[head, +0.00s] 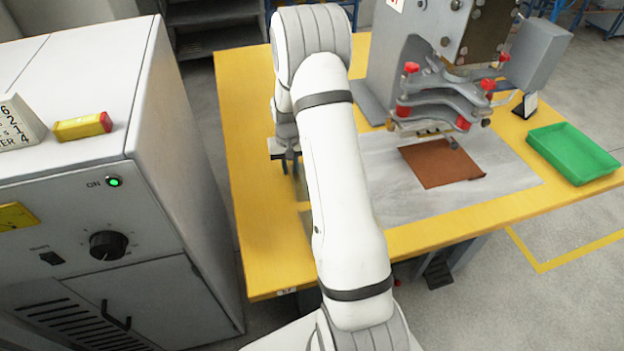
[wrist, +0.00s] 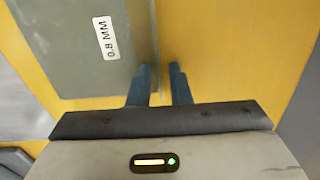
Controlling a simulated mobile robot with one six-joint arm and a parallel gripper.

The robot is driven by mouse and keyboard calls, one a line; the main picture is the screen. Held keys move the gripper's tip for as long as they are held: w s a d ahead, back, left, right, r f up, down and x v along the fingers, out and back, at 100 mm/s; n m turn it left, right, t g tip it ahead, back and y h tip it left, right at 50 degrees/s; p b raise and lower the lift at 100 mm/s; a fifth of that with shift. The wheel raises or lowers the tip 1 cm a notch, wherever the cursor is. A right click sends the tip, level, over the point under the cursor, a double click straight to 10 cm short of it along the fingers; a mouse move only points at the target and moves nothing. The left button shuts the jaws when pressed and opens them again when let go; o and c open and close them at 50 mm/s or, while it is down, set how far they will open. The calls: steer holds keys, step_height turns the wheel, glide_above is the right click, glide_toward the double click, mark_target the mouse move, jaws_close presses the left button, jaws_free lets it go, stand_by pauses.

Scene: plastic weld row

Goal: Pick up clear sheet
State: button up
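The clear sheet (wrist: 100,70) shows in the wrist view as a flat grey-green panel on the yellow table, with a white "0.8 MM" label on it. Its right edge runs up the picture between the lines of my two fingertips. My gripper (wrist: 159,70) is open, with a gap between its two dark fingers and nothing seen held. The left finger overlaps the sheet's edge in the picture; I cannot tell if it touches. In the head view my gripper (head: 289,165) points down over the left part of the table, and my arm hides most of the sheet's area.
The yellow table (head: 250,215) holds a welding press (head: 440,60) with red knobs, a brown sheet (head: 435,165) on a grey plate (head: 405,205), and a green tray (head: 572,152) at the right. A white cabinet (head: 75,190) stands close on the left, with a yellow-red block (head: 82,126) on top.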

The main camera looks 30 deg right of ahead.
jaws_close()
steer(key=shift+r, duration=0.15)
